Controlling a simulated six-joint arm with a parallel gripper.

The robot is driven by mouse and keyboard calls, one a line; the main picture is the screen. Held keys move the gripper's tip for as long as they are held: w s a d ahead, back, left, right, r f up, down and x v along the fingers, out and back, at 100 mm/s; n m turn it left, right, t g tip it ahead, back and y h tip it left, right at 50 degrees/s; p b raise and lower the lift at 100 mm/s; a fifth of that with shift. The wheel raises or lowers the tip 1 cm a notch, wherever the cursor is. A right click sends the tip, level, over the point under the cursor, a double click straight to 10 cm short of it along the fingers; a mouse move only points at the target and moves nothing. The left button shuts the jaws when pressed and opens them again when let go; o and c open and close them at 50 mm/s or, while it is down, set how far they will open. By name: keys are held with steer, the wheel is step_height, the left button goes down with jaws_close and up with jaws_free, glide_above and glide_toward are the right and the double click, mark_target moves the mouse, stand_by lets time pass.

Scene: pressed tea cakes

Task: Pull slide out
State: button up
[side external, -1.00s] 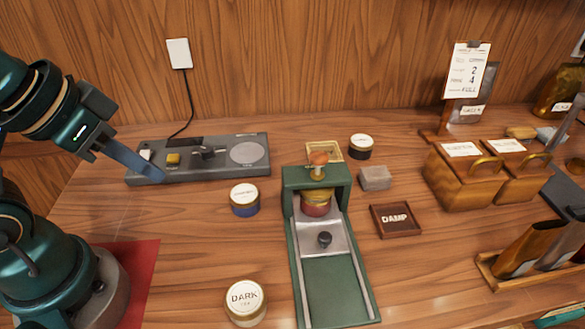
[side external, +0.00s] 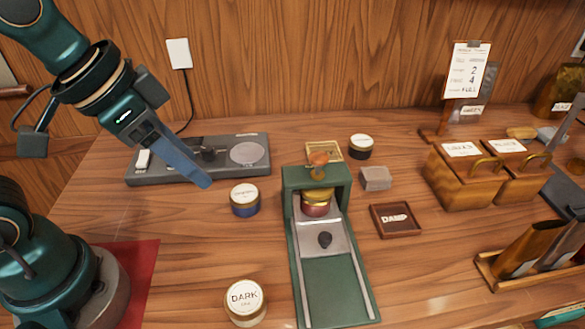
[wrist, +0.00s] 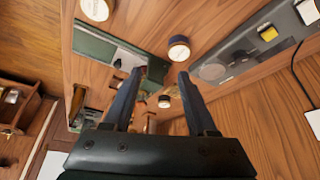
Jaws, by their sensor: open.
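The green press (side external: 340,285) stands in the middle of the table with two pale rails along its bed. Its metal slide (side external: 316,240), with a dark knob (side external: 324,240), lies on the bed in front of the press head. A red and gold round piece (side external: 316,204) sits under the head, below the wooden-topped plunger (side external: 318,160).
A blue-banded tin (side external: 244,200) and the DARK tin (side external: 245,302) stand left of the press. A grey block (side external: 375,178) and the DAMP tray (side external: 395,220) are on its right. A grey control panel (side external: 190,175) lies at the back left.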

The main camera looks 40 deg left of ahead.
steer(key=w+d+f+m+g+h, duration=0.1)
steer(key=w+d+f+m+h, duration=0.1)
steer(key=w+d+m, duration=0.3)
steer(key=m+g, duration=0.1)
steer(key=m, duration=0.2)
glide_toward(324, 236)
steer(key=shift+w+d+f+h, duration=0.1)
steer(key=shift+w+f+h, duration=0.1)
steer(key=shift+f, duration=0.35)
steer(key=shift+w+d+f+h, duration=0.1)
steer(key=shift+w+f, duration=0.15)
steer(key=shift+f, duration=0.35)
steer(key=shift+m+g, duration=0.3)
steer(key=shift+x, duration=2.7)
jaws_close()
